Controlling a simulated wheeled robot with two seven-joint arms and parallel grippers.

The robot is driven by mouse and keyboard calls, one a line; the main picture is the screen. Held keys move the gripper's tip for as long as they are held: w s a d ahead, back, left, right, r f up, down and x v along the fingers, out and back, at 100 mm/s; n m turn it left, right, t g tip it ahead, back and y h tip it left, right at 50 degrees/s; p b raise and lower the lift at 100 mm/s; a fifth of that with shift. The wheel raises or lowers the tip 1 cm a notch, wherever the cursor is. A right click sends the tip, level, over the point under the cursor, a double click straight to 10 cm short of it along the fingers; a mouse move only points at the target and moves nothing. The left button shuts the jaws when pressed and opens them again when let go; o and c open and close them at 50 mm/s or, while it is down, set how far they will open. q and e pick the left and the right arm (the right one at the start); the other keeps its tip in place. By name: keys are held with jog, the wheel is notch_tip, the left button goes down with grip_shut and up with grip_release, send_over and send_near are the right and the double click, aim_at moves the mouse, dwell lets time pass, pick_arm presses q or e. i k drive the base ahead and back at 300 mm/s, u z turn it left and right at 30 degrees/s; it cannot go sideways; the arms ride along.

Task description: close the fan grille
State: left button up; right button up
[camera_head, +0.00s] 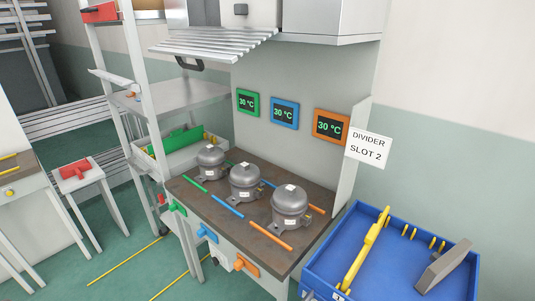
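A silver slatted panel (215,44), which looks like the fan grille, juts out under the metal hood at the top of the view. It stands out from the hood at a slant rather than lying flat. A black handle (190,64) shows just below its left part; I cannot tell whether it is fixed to the panel. Neither of my grippers is in view.
Below is a workbench (234,222) with three grey compressors (245,181) and coloured rods. Green, blue and orange displays (331,126) hang behind. A blue bin (345,232) with a yellow divider stands right; white shelving (185,97) stands left. Green floor (125,240) shows at lower left.

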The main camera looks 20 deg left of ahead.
aim_at(220, 45)
jog(key=k, duration=1.35)
jog(key=u, duration=0.6)
jog(key=i, duration=1.8)
jog(key=z, duration=0.6)
